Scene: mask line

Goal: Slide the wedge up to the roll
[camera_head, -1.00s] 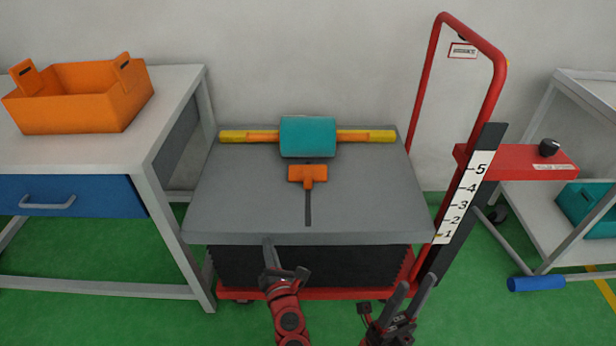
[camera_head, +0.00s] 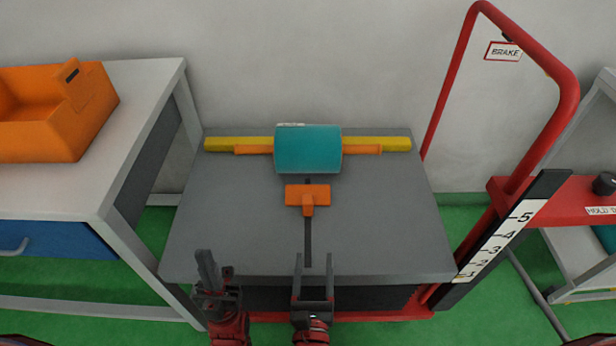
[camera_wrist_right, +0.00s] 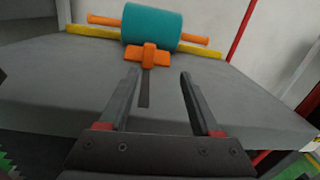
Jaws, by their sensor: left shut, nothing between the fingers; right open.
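The teal roll (camera_head: 308,150) lies across the back of the grey lift table (camera_head: 215,215), with an orange bar out of both ends, in front of a yellow strip (camera_head: 400,144). The orange wedge (camera_head: 308,195) sits just in front of the roll over a dark slot (camera_head: 308,240). In the right wrist view, the wedge (camera_wrist_right: 148,57) is ahead between the fingers and the roll (camera_wrist_right: 152,26) behind it. My right gripper (camera_head: 313,262) is open and empty at the table's front edge, in line with the slot. My left gripper (camera_head: 207,258) is shut and empty near the front left edge.
A white bench (camera_head: 150,85) with an orange bin (camera_head: 60,115) stands at the left. A red frame (camera_head: 455,90) and a numbered scale (camera_head: 500,240) stand at the table's right. The tabletop beside the slot is clear.

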